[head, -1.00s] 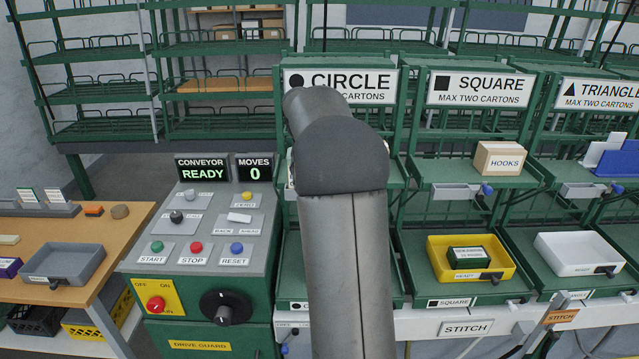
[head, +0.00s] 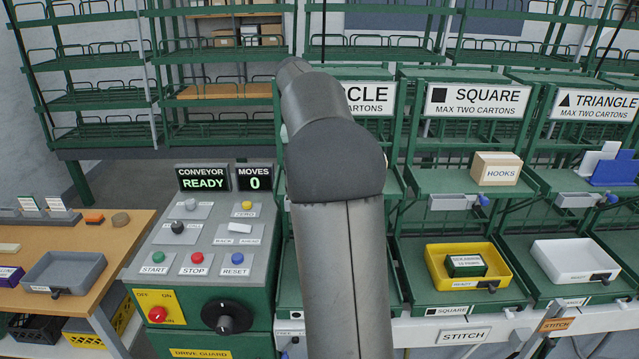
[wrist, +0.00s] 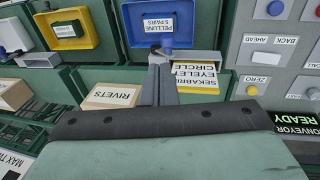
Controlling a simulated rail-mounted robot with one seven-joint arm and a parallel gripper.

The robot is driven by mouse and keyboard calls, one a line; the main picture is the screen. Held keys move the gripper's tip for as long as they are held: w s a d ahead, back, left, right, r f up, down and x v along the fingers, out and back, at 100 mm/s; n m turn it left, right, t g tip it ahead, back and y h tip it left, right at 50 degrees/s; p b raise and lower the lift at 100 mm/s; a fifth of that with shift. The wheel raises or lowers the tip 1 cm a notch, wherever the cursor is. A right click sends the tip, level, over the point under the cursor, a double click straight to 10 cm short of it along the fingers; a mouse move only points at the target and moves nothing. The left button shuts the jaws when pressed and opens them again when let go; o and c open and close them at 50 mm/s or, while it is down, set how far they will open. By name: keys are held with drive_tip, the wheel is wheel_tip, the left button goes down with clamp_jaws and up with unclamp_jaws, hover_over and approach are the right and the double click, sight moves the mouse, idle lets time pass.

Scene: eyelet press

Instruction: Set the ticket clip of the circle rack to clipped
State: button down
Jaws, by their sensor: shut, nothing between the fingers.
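In the wrist view, which looks upside down, the circle rack's ticket clip is a grey channel (wrist: 204,60) on the shelf's front edge with a blue knob (wrist: 161,49) at one end. A white and yellow ticket (wrist: 196,77) reading SERKABRI EYELET CIRCLE stands at the channel. My gripper (wrist: 158,60) is shut and empty, its fingertips right at the blue knob; whether they touch it I cannot tell. The clip's state cannot be read. In the head view my arm hides the clip and part of the circle sign (head: 371,98).
A RIVETS carton (wrist: 112,95) stands on the shelf close beside my fingers. The control panel (head: 205,235) is left of the rack; the square rack's HOOKS box (head: 497,170) is to the right.

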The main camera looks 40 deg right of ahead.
drive_tip(key=shift+v, duration=2.4)
